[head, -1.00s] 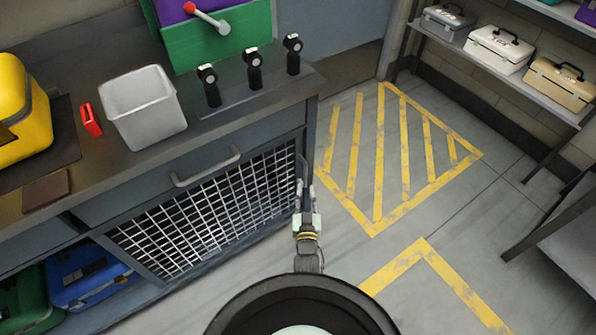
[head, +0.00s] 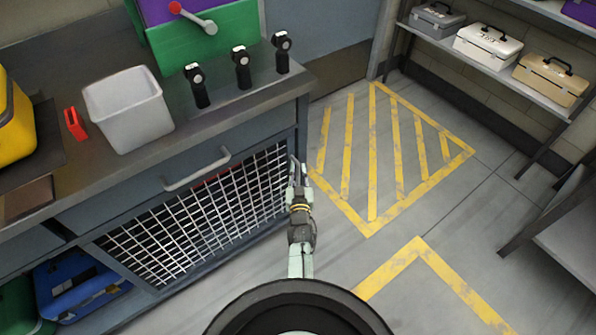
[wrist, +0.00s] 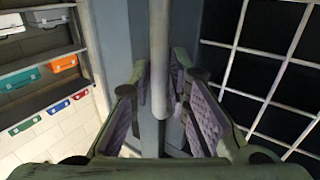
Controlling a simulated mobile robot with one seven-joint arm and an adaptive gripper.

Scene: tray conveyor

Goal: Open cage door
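The cage door (head: 200,215) is a white wire mesh panel in a dark frame, low in the front of the counter in the head view. It looks shut. Its mesh also fills the right of the wrist view (wrist: 262,60). A pale vertical bar handle (wrist: 158,60) runs down the middle of the wrist view beside the mesh. My gripper (head: 297,180) is at the door's right edge. In the wrist view my gripper (wrist: 163,95) is open, with one finger on each side of the bar. Whether either pad touches the bar is hard to tell.
A drawer with a curved handle (head: 197,170) sits above the door. The counter holds a white bin (head: 128,110), a yellow case (head: 12,125) and black upright devices (head: 242,68). Striped floor (head: 385,160) lies clear to the right, before shelves with toolboxes (head: 488,47).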

